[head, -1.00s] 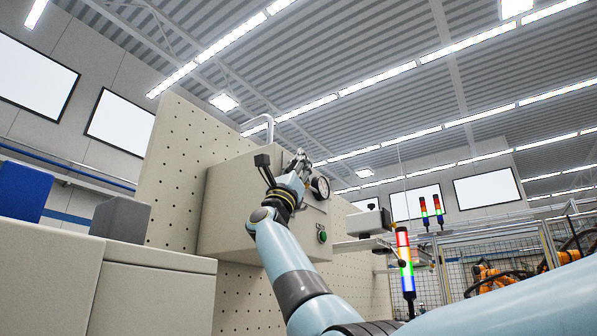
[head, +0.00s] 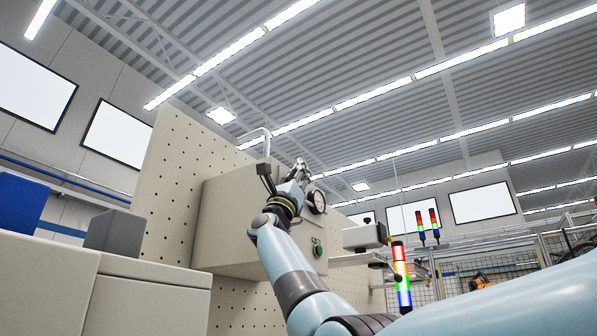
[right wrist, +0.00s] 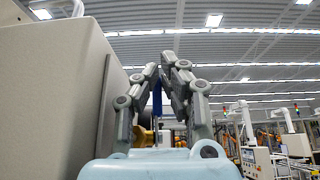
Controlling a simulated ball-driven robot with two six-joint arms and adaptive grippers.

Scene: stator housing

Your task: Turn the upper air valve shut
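My right gripper (head: 302,168) is at the upper front of a beige cabinet (head: 228,225), just above a round dial gauge (head: 316,201). No air valve can be made out in the head view; the gripper and wrist cover part of the cabinet front. In the right wrist view the two fingers of this gripper (right wrist: 160,64) lean together with their tips close. A narrow blue upright piece (right wrist: 157,100) shows between them. I cannot tell whether it is a valve handle or whether the fingers touch it. My left gripper is not in view.
The cabinet hangs on a perforated panel (head: 165,160). A bent grey pipe (head: 262,133) rises from its top, and a green button (head: 318,249) is low on its front. A lit signal tower (head: 401,275) stands to the right. A grey block (head: 114,233) is at left.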

